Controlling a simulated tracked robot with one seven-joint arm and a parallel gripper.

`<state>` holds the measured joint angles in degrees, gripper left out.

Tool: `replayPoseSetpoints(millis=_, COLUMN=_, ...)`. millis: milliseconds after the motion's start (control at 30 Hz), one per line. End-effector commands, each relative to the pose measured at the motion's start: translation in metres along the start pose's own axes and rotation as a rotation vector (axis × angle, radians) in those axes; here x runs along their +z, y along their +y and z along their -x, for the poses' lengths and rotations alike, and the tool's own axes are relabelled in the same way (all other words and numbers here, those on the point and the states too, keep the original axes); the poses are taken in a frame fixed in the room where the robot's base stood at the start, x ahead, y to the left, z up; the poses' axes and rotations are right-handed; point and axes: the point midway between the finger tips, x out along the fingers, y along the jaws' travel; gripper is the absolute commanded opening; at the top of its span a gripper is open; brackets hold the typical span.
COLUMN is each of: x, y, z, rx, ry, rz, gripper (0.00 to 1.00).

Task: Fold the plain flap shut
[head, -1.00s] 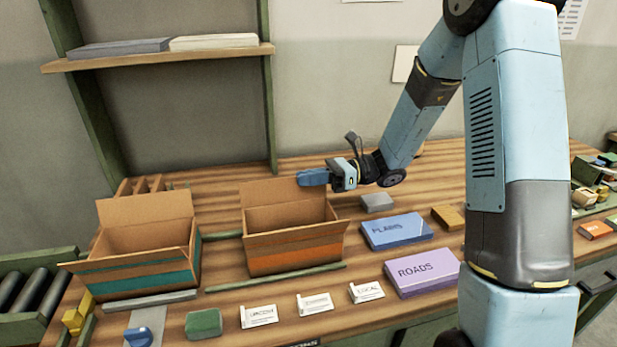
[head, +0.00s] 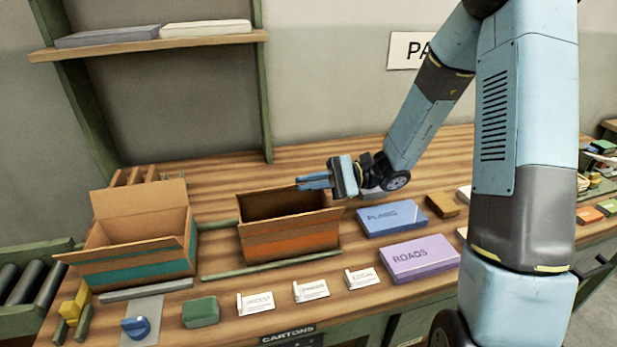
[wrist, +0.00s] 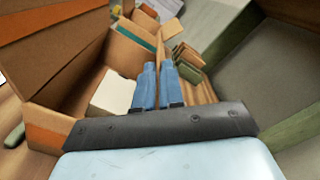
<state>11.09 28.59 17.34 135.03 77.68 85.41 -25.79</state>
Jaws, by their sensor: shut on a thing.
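The orange-banded cardboard carton (head: 290,240) stands open-topped in mid-table, and its dark inside shows. Its plain back flap (head: 275,194) shows only as a low edge along the back rim; its exact angle is unclear. My gripper (head: 303,182) is at the carton's back right corner, fingers pointing left at the flap's edge. In the wrist view my gripper's blue fingers (wrist: 157,72) are close together, with a thin tan strip at their tips. The grip itself is hard to make out. The carton (wrist: 50,128) lies left of them, a pale thing (wrist: 112,93) inside.
A teal-banded carton (head: 140,265) stands open to the left. Blue (head: 392,218) and purple (head: 418,259) boxes lie right, with small cards (head: 311,290) in front. A shelf (head: 150,47) hangs behind. The table behind the carton is largely clear.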

Motion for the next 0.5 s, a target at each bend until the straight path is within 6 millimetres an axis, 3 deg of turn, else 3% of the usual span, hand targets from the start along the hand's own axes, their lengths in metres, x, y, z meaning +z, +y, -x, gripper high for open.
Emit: replayPoseSetpoints(millis=500, x=-0.002, y=0.014, z=0.0, rx=0.0, ry=0.0, rz=0.249, gripper=0.0)
